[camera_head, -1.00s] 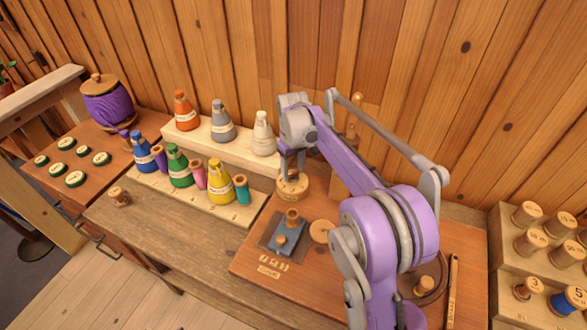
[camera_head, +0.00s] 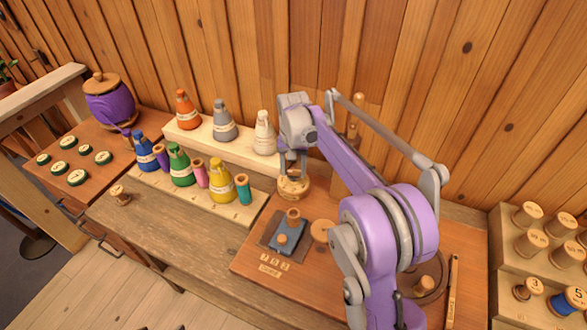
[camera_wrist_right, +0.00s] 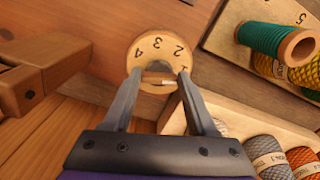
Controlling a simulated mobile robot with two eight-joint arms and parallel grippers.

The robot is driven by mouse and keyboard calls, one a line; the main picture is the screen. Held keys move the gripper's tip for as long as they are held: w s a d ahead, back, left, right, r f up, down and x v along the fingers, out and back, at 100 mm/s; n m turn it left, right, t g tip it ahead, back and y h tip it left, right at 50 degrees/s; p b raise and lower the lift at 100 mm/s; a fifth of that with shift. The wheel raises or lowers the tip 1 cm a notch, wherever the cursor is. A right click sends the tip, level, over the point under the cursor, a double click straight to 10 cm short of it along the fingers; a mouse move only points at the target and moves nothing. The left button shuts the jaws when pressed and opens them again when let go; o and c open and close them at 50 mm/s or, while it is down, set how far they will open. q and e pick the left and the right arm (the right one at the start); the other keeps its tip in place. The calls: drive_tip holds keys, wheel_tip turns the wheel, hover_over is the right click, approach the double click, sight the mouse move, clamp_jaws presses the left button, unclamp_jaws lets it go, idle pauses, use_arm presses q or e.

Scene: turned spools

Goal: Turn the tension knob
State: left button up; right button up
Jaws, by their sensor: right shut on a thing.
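The tension knob is a round pale wooden dial (camera_wrist_right: 156,48) with dark numbers around its face, seen close up in the wrist view. In the head view the dial (camera_head: 293,190) stands at the back edge of the red-brown work board. My right gripper (camera_wrist_right: 160,76) points down at it from above, its two grey fingers on either side of the dial's middle, shut on the knob. A pale mark shows between the fingers. In the head view the right gripper (camera_head: 292,169) partly covers the knob's top. My left gripper is not in view.
Coloured thread cones (camera_head: 180,165) and small spools stand on pale racks left of the knob. A stepped spool rack (camera_head: 507,252) is at right.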

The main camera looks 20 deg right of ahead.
sight(293, 172)
drive_tip(key=shift+m, duration=0.3)
drive_tip(key=o, duration=1.4)
drive_tip(key=shift+c, duration=0.2)
wheel_tip(293, 172, up, 11)
drive_tip(key=shift+p, duration=0.4)
drive_tip(key=shift+f, duration=0.1)
